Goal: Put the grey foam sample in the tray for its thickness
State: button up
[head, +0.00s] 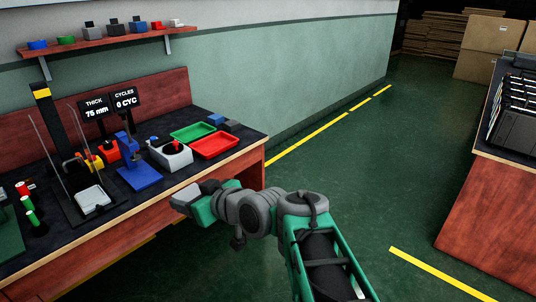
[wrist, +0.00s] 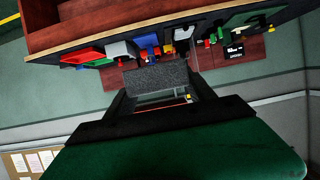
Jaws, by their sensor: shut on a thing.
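My gripper (head: 187,198) is in front of the bench's front edge, in the air. In the wrist view my gripper (wrist: 160,100) is shut on the grey foam sample (wrist: 155,77), a speckled dark grey block between the two fingers. In the head view I cannot clearly separate the sample from the gripper. The green tray (head: 192,131) and the red tray (head: 214,145) lie side by side on the bench, behind and to the right of the gripper; both look empty. A display (head: 95,104) reads THICK 75 mm, and another (head: 125,100) reads 0 CYC.
A blue stand (head: 138,176) and a tall black device with a pale plate (head: 93,198) are further left. The floor right of the bench is clear.

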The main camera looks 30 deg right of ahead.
aim_at(214, 146)
jog(key=z, duration=0.75)
jog(key=i, duration=1)
jog(key=u, duration=1)
jog(key=i, duration=0.9)
jog(key=u, duration=0.25)
